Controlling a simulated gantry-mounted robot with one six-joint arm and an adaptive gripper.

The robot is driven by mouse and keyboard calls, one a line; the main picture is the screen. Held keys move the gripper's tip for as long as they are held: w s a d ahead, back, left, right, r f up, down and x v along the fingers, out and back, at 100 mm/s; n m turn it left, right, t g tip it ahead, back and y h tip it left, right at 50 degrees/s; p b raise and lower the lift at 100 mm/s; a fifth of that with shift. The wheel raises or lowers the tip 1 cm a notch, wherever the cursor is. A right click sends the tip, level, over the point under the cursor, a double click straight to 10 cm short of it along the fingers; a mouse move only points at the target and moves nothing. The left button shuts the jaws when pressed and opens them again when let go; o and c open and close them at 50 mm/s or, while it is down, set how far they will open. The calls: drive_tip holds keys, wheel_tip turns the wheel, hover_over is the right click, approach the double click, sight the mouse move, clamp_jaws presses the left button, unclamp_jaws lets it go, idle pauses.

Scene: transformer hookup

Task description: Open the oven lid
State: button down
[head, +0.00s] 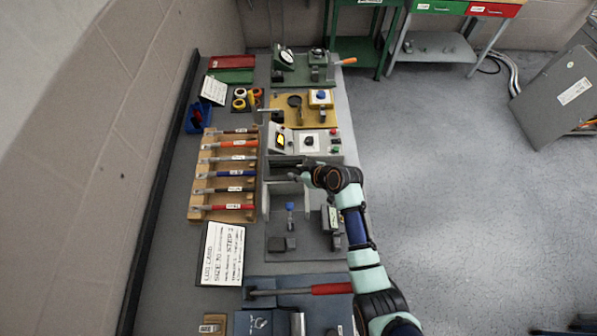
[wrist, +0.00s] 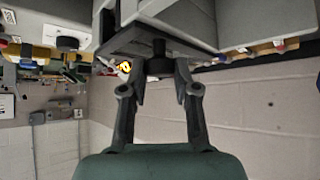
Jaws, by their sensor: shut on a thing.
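The oven is a grey box beside a panel with a yellow display (head: 281,140), in the middle of the bench in the head view. In the wrist view its grey body (wrist: 235,22) fills the top. A dark grey slab with a black knob (wrist: 158,48), which looks like the lid, is at the fingertips. My gripper (wrist: 160,68) is shut on this knob, one finger on each side. In the head view my gripper (head: 300,174) is over the oven, and my wrist hides part of it. How far the lid stands open is hard to tell.
A wooden rack (head: 222,215) of several coloured-handled tools lies to the left, with a printed card (head: 222,252) below it. A grey tray (head: 309,243) with small parts is nearer, then a red-handled tool (head: 325,289).

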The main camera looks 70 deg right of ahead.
drive_tip(key=a, duration=0.1)
drive_tip(key=s+a+p, duration=0.1)
drive_tip(key=a, duration=0.1)
drive_tip(key=s+a+p, duration=0.1)
drive_tip(key=shift+a, duration=0.2)
drive_tip(key=c, duration=0.9)
unclamp_jaws()
